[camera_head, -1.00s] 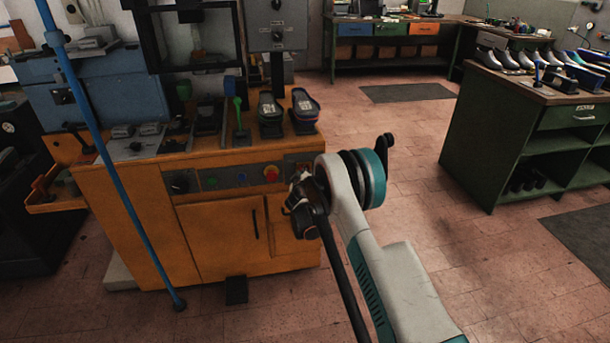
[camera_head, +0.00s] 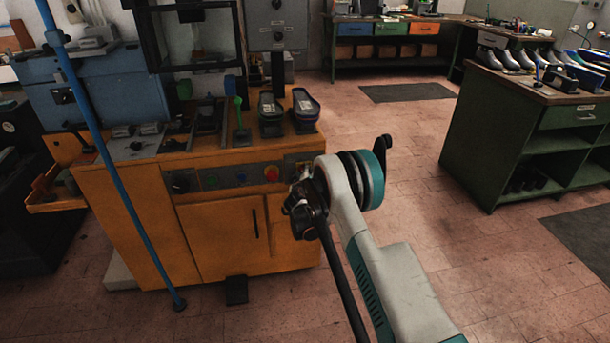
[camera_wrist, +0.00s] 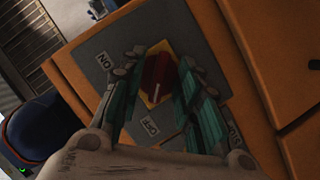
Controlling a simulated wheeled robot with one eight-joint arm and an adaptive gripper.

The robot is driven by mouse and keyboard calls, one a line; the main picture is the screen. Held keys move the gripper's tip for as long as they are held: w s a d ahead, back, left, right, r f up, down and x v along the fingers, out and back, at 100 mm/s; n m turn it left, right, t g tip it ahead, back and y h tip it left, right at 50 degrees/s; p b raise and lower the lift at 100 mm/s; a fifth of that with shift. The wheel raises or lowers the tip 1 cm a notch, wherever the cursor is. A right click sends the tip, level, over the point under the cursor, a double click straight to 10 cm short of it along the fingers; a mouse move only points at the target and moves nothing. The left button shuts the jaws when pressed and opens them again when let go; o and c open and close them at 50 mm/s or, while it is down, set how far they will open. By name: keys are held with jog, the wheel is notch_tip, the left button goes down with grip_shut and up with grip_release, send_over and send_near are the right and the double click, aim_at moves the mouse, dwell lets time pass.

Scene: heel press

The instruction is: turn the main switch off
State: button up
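The main switch (camera_wrist: 158,76) is a red handle on a yellow plate, set in a grey panel (camera_wrist: 100,44) on the orange machine. In the wrist view its white mark is at the lower end, toward the OFF label (camera_wrist: 150,127); the ON label (camera_wrist: 105,62) is at upper left. My gripper (camera_wrist: 160,88) has its green-padded fingers on either side of the handle. Yellow shows between handle and fingers, so they look apart from it.
The orange machine (camera_head: 215,235) has a red button (camera_head: 271,173) left of my gripper, and shoe forms (camera_head: 305,105) on top. A blue pole (camera_head: 110,165) stands in front at left. A green bench (camera_head: 530,130) is at right, with open floor (camera_head: 425,190) between.

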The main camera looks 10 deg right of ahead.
jog(key=v, duration=1.2)
jog(key=shift+r, duration=0.1)
